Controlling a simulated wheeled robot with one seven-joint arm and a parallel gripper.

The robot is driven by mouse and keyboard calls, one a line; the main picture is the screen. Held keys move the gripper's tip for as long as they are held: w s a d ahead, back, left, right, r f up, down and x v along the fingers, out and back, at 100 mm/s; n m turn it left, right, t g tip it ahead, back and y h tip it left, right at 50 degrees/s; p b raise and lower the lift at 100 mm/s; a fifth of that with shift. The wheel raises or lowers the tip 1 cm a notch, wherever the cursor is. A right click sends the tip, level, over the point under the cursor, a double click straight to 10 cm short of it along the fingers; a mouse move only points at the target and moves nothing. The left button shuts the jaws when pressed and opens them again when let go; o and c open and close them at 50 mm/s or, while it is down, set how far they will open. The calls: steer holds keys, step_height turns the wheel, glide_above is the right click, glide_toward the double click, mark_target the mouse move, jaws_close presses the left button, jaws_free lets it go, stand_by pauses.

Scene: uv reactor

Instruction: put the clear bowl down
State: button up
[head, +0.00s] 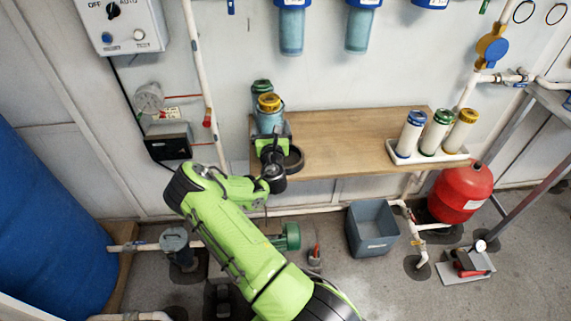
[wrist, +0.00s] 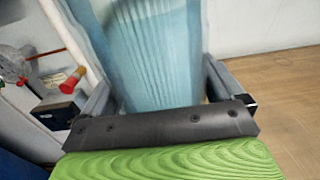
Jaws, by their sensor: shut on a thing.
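The clear bowl (head: 269,122) is a bluish see-through cylinder at the left end of the wooden shelf (head: 340,140), with a yellow-topped piece showing at its top. My gripper (head: 272,137) is shut on it from the front. In the wrist view the bowl (wrist: 150,50) stands between the two fingers (wrist: 158,92), and vertical ribs show through its wall. It looks about upright. Its bottom is hidden by my gripper, so I cannot tell whether it touches the shelf.
A green-topped bluish cylinder (head: 261,88) stands just behind the bowl. Several capped cartridges (head: 437,132) stand in a white tray at the shelf's right end. The shelf's middle is bare. A grey bin (head: 370,231) and a red tank (head: 460,192) are below.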

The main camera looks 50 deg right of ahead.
steer(key=s+d+r+b, duration=0.1)
steer(key=s+d+r, duration=0.1)
steer(key=d, duration=0.2)
steer(key=shift+n+t+y, duration=0.3)
step_height(320, 180, down, 10)
steer(key=b, duration=0.7)
steer(key=shift+s+d+r, duration=0.1)
steer(key=shift+d+r, duration=0.05)
steer(key=shift+r, duration=0.05)
